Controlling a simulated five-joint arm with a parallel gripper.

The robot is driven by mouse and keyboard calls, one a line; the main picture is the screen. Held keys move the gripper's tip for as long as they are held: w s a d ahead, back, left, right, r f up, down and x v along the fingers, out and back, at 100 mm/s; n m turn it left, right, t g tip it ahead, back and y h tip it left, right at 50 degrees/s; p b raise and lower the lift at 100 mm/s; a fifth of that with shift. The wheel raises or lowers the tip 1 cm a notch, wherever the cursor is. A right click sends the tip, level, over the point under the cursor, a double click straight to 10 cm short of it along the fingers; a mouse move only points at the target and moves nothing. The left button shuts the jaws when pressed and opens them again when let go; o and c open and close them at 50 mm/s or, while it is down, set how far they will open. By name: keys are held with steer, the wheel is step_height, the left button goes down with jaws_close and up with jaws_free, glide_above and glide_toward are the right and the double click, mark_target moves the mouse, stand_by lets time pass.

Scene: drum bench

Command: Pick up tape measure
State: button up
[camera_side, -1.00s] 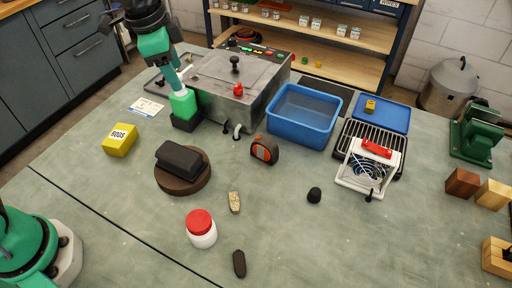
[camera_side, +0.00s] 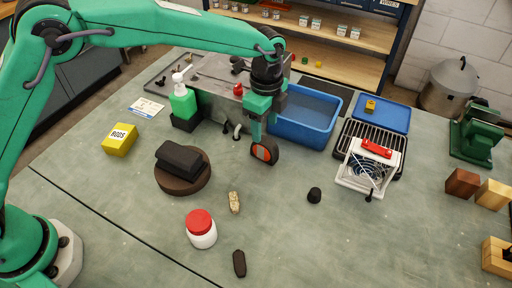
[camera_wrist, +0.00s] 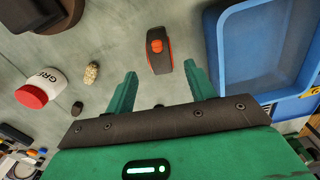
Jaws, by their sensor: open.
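The tape measure (camera_side: 264,150) is dark with an orange-red face and stands on the bench in front of the blue tub. My gripper (camera_side: 262,136) is above it in the side view, and its fingers cover part of the tape measure. In the wrist view the tape measure (camera_wrist: 159,50) lies ahead of and between the two green fingertips of my gripper (camera_wrist: 160,75). The fingers are spread wide and hold nothing. I cannot tell exactly how high the fingertips are above the bench.
The blue tub (camera_side: 303,142) stands close behind and right of the tape measure. A dark turntable (camera_side: 183,183), a red-lidded jar (camera_side: 201,230) and a stone (camera_side: 234,202) are nearer.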

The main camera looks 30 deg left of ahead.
mark_target(266, 142)
steer(key=shift+d+f, duration=0.3)
steer(key=shift+f, duration=0.05)
steer(key=shift+a+f, duration=0.2)
steer(key=shift+f, duration=3.65)
jaws_close()
steer(key=shift+r, duration=0.15)
steer(key=shift+r, duration=0.55)
steer(key=r, duration=0.3)
steer(key=shift+s+d+r, duration=0.1)
steer(key=shift+s+d, duration=0.1)
steer(key=shift+s, duration=0.05)
steer(key=s+d+r, duration=0.5)
steer(key=s+r, duration=0.1)
steer(key=s, duration=0.4)
steer(key=shift+r, duration=0.25)
